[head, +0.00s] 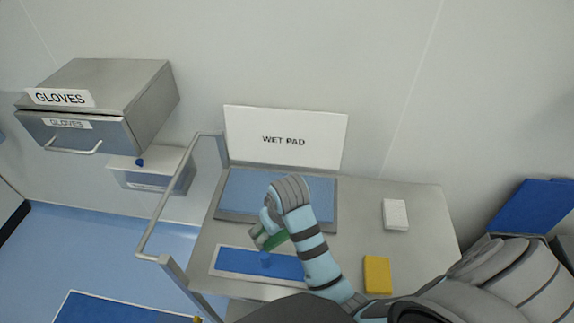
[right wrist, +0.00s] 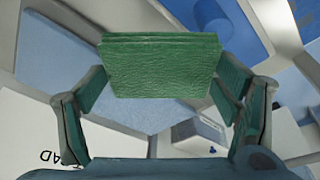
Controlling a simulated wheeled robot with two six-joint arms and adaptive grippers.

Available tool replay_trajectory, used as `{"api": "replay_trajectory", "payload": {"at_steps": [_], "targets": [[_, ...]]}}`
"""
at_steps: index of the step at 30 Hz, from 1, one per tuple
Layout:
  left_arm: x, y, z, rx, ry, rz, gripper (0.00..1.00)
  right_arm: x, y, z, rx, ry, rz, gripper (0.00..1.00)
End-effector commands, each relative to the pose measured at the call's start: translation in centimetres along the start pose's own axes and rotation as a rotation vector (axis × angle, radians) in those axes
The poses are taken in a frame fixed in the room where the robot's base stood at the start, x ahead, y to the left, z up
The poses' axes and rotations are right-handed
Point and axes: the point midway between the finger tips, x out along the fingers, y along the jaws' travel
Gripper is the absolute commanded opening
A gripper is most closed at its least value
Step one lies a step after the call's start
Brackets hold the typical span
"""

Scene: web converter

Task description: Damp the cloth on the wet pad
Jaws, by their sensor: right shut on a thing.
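The green folded cloth (head: 276,240) is held in my right gripper (head: 264,230), and in the right wrist view the cloth (right wrist: 160,66) sits between the two fingers of the gripper (right wrist: 160,90). The wet pad (head: 238,190) is a light blue sheet in a grey tray, below a white sign reading WET PAD (head: 285,140). The cloth shows just in front of the tray's front edge; its height above the bench is hard to tell. My arm hides the right part of the pad. My left gripper is not in view.
A white block (head: 395,214) and a yellow block (head: 377,274) lie on the bench to the right. A metal rail (head: 166,200) and GLOVES drawer box (head: 110,95) stand left.

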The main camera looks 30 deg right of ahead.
Motion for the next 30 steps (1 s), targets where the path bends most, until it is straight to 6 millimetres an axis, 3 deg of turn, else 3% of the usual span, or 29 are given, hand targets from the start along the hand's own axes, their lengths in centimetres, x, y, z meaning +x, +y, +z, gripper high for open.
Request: {"api": "replay_trajectory", "payload": {"at_steps": [6,9,12,20,30], "targets": [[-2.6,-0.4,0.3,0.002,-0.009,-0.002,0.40,2.4,5.0,-9.3,-0.085,-0.003,-0.003,0.60],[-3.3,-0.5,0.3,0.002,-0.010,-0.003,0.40,2.8,7.8,-12.2,-0.075,-0.001,-0.015,0.60],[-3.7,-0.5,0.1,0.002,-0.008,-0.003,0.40,2.9,9.6,-13.8,-0.055,0.001,-0.026,0.60],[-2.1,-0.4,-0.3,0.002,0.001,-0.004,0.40,4.5,10.3,-14.0,-0.044,0.002,-0.035,0.60],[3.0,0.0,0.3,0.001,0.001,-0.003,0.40,8.8,10.0,-12.8,-0.047,0.001,-0.035,0.60]]}}
